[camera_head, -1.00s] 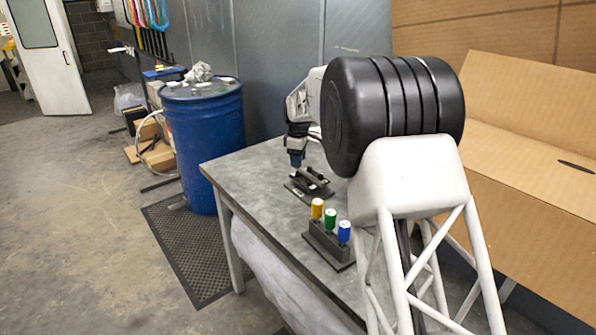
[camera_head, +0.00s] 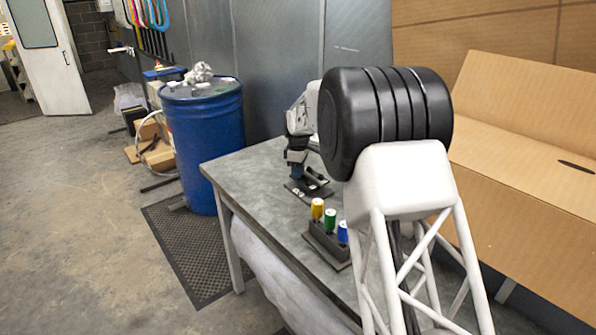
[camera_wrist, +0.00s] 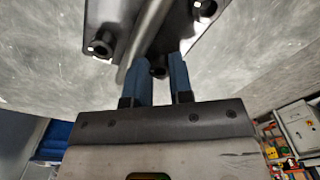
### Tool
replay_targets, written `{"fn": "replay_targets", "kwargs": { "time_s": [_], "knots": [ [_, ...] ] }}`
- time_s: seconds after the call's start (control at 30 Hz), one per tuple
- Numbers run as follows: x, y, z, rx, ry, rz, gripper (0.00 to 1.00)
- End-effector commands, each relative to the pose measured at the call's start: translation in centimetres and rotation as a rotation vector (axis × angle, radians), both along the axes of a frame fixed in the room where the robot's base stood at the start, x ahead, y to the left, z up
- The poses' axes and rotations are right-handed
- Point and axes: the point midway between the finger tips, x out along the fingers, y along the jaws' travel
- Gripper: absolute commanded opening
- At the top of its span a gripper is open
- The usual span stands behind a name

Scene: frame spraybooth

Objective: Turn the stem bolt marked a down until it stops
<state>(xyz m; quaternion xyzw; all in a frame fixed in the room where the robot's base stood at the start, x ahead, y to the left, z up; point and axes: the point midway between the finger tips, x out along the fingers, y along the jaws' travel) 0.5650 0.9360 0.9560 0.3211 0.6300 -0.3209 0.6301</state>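A dark fixture plate (camera_head: 309,189) lies on the grey table, with my gripper (camera_head: 297,172) low over it. In the wrist view the plate (camera_wrist: 178,40) carries dark round bolts: one at left (camera_wrist: 101,46), one at right (camera_wrist: 205,8) and one (camera_wrist: 158,71) between the blue fingers of my gripper (camera_wrist: 160,66). A grey curved rod (camera_wrist: 143,43) crosses the plate. Small white marks sit beside the left and right bolts; I cannot read a letter on them. The fingers are apart, and I see no clear contact with the middle bolt.
A dark rack (camera_head: 327,243) holds yellow (camera_head: 317,208), green (camera_head: 330,219) and blue (camera_head: 342,232) handled pieces near the table's front edge. A blue drum (camera_head: 207,145) stands left behind the table (camera_head: 240,178). The table's left end is clear.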

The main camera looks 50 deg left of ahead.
Motion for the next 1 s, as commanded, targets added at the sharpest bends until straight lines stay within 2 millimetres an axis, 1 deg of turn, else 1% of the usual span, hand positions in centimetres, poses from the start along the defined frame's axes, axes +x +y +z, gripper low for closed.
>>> {"fn": "replay_targets", "kwargs": {
  "time_s": [0.03,0.1,0.37,0.57,0.77,1.0],
  "knots": [
    [-0.01,-0.01,0.00,0.000,0.000,0.000,0.09],
    [-0.01,-0.01,0.00,0.000,0.000,0.000,0.00],
    [-0.02,-0.01,0.02,0.000,0.000,-0.014,0.00],
    [0.00,0.00,0.05,0.000,0.000,-0.073,0.00],
    [-0.02,-0.02,0.04,0.000,0.000,-0.189,0.00],
    [-0.02,-0.02,0.02,0.000,0.000,-0.393,0.00]
  ]
}}
